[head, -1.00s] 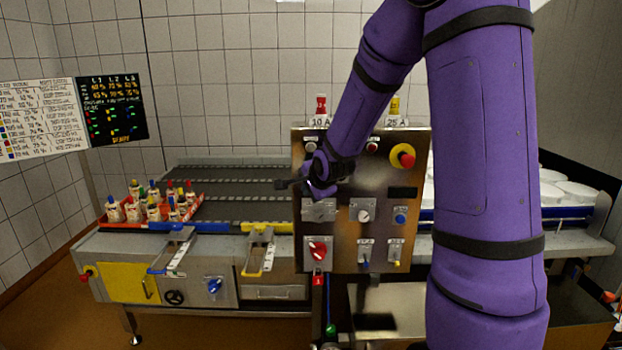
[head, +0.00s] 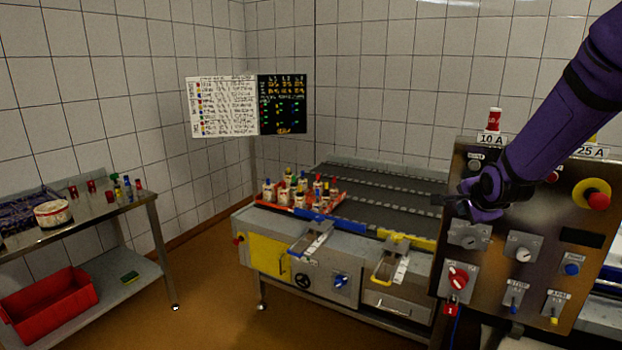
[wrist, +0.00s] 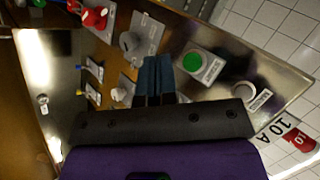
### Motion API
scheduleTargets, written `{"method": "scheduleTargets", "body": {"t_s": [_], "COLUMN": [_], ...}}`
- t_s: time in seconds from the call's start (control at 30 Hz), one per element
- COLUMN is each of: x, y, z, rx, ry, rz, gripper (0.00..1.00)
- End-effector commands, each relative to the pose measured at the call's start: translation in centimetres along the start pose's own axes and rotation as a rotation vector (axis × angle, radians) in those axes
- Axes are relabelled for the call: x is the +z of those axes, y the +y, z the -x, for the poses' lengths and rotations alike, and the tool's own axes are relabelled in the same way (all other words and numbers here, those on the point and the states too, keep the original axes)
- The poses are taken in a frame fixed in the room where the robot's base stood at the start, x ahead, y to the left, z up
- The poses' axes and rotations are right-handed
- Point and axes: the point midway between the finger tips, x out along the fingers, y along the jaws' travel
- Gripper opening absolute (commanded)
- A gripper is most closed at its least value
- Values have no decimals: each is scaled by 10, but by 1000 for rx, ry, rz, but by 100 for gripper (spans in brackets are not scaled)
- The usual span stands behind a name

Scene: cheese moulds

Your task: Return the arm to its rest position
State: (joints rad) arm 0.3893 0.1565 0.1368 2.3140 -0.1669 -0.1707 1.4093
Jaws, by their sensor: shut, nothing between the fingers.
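My purple arm reaches in from the right in the head view, and my gripper (head: 440,201) is in front of the upper left part of the steel control panel (head: 560,232). In the wrist view my gripper (wrist: 159,62) shows two dark fingers close together, shut with nothing between them. The fingers point over the panel face, apart from a green button (wrist: 193,62) and a grey knob (wrist: 130,42) beside them. I cannot tell the exact gap to the panel.
A conveyor machine (head: 340,262) stands left of the panel, with an orange tray (head: 336,197) of small bottles. A steel side table (head: 90,216) with a red crate (head: 48,300) below is at far left. Brown floor (head: 205,275) between them is clear.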

Motion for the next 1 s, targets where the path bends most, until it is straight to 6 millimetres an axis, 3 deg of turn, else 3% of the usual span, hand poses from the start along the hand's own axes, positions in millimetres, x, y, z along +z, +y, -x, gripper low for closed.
{"method": "scheduleTargets", "body": {"t_s": [0.23, 0.47, 0.8, 1.0], "x": [25, 49, 81, 94], "y": [-8, 5, 51, 86], "z": [77, 155, 264, 313], "rx": [65, 131, 173, 161], "ry": [-19, -79, -232, -340], "rz": [308, 623, 1071, 1300], "gripper": [0, 0, 0, 0]}}
